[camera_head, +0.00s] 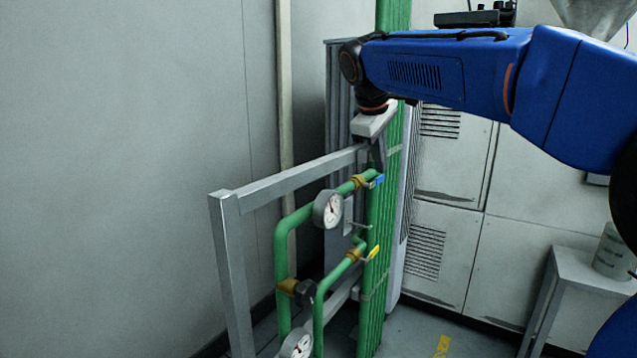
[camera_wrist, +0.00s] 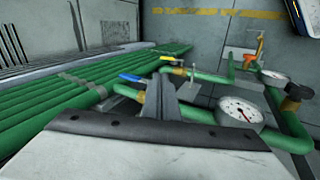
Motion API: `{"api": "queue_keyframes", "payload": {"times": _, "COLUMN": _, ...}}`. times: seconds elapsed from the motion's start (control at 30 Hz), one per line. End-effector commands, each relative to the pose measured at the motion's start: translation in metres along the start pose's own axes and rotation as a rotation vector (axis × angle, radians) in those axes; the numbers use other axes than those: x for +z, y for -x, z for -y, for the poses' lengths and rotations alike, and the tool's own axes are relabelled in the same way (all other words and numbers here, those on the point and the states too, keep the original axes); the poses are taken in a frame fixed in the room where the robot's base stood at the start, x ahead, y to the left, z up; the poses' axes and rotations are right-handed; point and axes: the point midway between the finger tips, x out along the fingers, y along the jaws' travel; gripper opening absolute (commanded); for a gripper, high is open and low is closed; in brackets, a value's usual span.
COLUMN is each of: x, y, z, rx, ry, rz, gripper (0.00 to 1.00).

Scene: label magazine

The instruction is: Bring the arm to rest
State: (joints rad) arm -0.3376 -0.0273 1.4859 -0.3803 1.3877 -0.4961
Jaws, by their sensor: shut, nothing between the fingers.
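My arm reaches in from the right in the head view, and my gripper (camera_head: 377,160) hangs down at its end. The blue handle (camera_wrist: 132,78) shows just left of the fingertips there. I cannot tell whether the fingers touch the valve or pipe.
A grey metal frame (camera_head: 232,270) carries green piping with a gauge (camera_head: 328,209), a lower gauge (camera_head: 297,344) and a yellow-handled valve (camera_head: 374,253). Tall green pipes (camera_head: 393,20) run behind my gripper. A small table (camera_head: 575,268) stands at right. Floor shows at the bottom.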

Motion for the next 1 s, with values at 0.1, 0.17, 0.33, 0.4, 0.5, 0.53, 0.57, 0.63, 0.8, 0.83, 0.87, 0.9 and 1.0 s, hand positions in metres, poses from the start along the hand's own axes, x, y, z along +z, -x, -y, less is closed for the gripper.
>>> {"api": "queue_keyframes", "payload": {"times": 0.1, "x": 0.045, "y": -0.006, "z": 0.018, "rx": -0.025, "ry": -0.080, "rz": -0.015, "gripper": 0.00}}
{"api": "queue_keyframes", "payload": {"times": 0.17, "x": 0.065, "y": -0.010, "z": 0.029, "rx": -0.039, "ry": -0.121, "rz": -0.022, "gripper": 0.00}}
{"api": "queue_keyframes", "payload": {"times": 0.33, "x": 0.121, "y": -0.024, "z": 0.064, "rx": -0.076, "ry": -0.241, "rz": -0.043, "gripper": 0.00}}
{"api": "queue_keyframes", "payload": {"times": 0.4, "x": 0.142, "y": -0.031, "z": 0.080, "rx": -0.090, "ry": -0.291, "rz": -0.050, "gripper": 0.00}}
{"api": "queue_keyframes", "payload": {"times": 0.5, "x": 0.173, "y": -0.041, "z": 0.105, "rx": -0.112, "ry": -0.366, "rz": -0.060, "gripper": 0.00}}
{"api": "queue_keyframes", "payload": {"times": 0.53, "x": 0.182, "y": -0.045, "z": 0.113, "rx": -0.118, "ry": -0.389, "rz": -0.064, "gripper": 0.00}}
{"api": "queue_keyframes", "payload": {"times": 0.57, "x": 0.190, "y": -0.048, "z": 0.121, "rx": -0.124, "ry": -0.412, "rz": -0.068, "gripper": 0.00}}
{"api": "queue_keyframes", "payload": {"times": 0.63, "x": 0.210, "y": -0.057, "z": 0.140, "rx": -0.138, "ry": -0.466, "rz": -0.075, "gripper": 0.00}}
{"api": "queue_keyframes", "payload": {"times": 0.8, "x": 0.255, "y": -0.081, "z": 0.191, "rx": -0.171, "ry": -0.601, "rz": -0.090, "gripper": 0.00}}
{"api": "queue_keyframes", "payload": {"times": 0.83, "x": 0.263, "y": -0.086, "z": 0.200, "rx": -0.178, "ry": -0.626, "rz": -0.092, "gripper": 0.00}}
{"api": "queue_keyframes", "payload": {"times": 0.87, "x": 0.271, "y": -0.090, "z": 0.210, "rx": -0.183, "ry": -0.650, "rz": -0.094, "gripper": 0.00}}
{"api": "queue_keyframes", "payload": {"times": 0.9, "x": 0.280, "y": -0.097, "z": 0.222, "rx": -0.190, "ry": -0.683, "rz": -0.098, "gripper": 0.00}}
{"api": "queue_keyframes", "payload": {"times": 1.0, "x": 0.301, "y": -0.113, "z": 0.252, "rx": -0.207, "ry": -0.759, "rz": -0.104, "gripper": 0.00}}
